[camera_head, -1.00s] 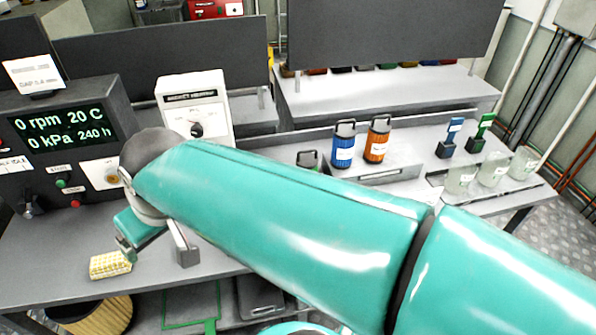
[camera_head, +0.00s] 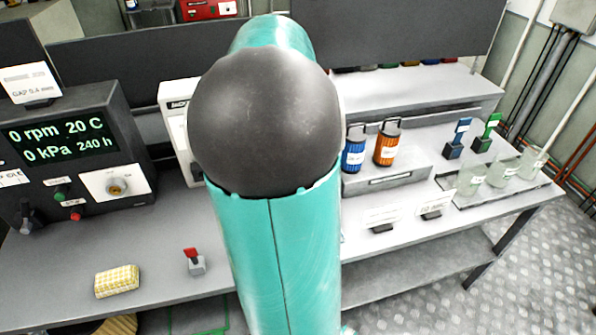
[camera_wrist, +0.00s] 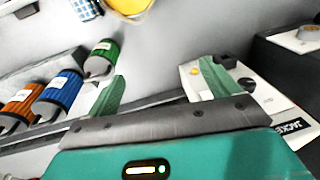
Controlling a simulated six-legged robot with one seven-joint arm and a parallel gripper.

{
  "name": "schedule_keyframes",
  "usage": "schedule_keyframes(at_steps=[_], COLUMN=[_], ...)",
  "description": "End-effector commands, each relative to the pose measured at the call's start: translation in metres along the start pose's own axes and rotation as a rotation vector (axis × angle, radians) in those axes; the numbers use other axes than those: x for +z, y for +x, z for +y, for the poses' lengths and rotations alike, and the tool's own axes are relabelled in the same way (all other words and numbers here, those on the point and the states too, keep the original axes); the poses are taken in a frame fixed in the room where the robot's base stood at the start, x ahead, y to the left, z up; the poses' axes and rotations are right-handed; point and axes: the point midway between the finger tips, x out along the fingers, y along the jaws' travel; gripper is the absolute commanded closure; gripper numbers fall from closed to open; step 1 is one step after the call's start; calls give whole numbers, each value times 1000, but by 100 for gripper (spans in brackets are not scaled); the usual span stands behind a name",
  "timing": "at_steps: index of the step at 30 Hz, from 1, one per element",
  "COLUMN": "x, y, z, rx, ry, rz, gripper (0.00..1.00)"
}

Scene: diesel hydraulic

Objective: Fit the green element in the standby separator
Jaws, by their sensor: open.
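The green element (camera_wrist: 103,55) is a ribbed cylinder with a dark loop handle, in the wrist view. It stands in line with a blue element (camera_wrist: 58,92) and an orange element (camera_wrist: 18,103). My gripper (camera_wrist: 162,72) is open and empty, with the green element just beyond its left finger in the picture, apparently apart from it. In the head view my arm hides both the gripper and the green element. The blue element (camera_head: 354,150) and orange element (camera_head: 387,146) show right of my arm. I cannot pick out the standby separator in these frames.
A white jacket-labelled box (camera_wrist: 252,97) is close by the right finger. The display console (camera_head: 70,150) stands at the left. Glass beakers (camera_head: 502,172) stand at the right.

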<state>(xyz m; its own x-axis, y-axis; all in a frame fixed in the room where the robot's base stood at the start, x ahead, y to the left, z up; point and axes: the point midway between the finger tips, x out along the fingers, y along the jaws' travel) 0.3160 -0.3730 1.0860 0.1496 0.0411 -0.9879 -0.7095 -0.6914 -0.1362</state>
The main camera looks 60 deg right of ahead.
Motion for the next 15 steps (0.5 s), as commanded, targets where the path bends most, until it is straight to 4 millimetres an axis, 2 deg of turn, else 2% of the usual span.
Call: schedule_keyframes(at_steps=[1,3,6,10,15], x=[-11,-22,-31,-37,-38], y=[4,5,6,5,14], z=[28,62,101,130,137], rx=[29,61,104,137,145], ry=[48,102,161,199,208], rz=[-14,-29,-46,-58,-62], gripper=[13,13,13,13,13])
